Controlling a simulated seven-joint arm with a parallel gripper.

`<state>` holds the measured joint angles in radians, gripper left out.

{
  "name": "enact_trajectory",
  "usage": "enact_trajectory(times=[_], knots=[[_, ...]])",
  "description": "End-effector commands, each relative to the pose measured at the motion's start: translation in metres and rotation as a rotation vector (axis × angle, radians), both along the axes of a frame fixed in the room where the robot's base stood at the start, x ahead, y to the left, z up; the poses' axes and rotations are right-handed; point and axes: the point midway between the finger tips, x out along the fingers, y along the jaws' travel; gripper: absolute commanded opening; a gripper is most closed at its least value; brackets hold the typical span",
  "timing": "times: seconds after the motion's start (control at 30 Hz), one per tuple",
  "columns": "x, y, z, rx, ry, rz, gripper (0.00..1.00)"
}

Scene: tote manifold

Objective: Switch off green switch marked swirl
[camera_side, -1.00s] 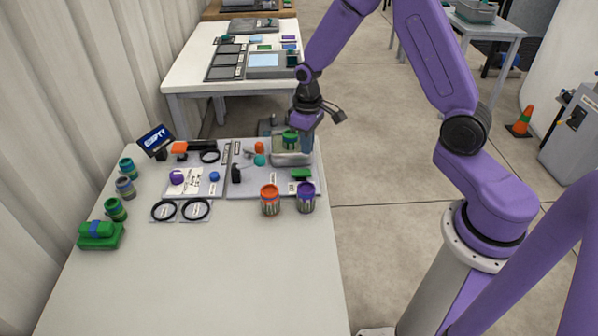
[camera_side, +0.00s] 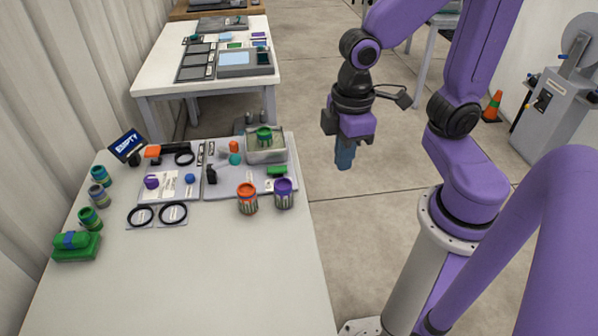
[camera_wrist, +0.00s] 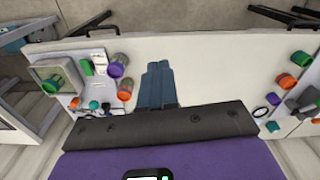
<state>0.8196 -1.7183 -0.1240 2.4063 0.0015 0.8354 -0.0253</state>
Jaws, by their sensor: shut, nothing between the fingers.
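A green block-shaped part (camera_side: 278,171) sits on the grey panel (camera_side: 225,187), behind the purple can; it may be the green switch. It also shows in the wrist view (camera_wrist: 87,68). No swirl mark is readable, and I cannot tell its on or off position. A teal round knob (camera_side: 235,159) is on the same panel. My gripper (camera_side: 344,160) points down in the side view, to the right of the table edge in the picture and apart from the panel. Its blue-grey fingers (camera_wrist: 160,85) are together and empty in the wrist view.
An orange can (camera_side: 247,200) and a purple can (camera_side: 284,195) stand just in front of the panel. A clear-sided tray (camera_side: 266,157) with a green item stands at its back right. The table's (camera_side: 190,270) front is clear.

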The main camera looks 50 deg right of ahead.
Motion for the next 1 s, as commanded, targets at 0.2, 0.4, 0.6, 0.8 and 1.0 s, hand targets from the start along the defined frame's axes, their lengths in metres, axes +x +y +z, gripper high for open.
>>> enact_trajectory(times=[0.2,0.4,0.6,0.8,1.0], knots=[[-0.049,-0.013,0.011,0.006,-0.004,0.135,0.00],[-0.062,-0.018,0.013,0.006,-0.002,0.175,0.00],[-0.062,-0.018,0.013,0.005,-0.002,0.175,0.00],[-0.057,-0.016,0.013,0.005,-0.002,0.143,0.00],[-0.027,-0.005,0.013,0.002,0.002,-0.034,0.00]])
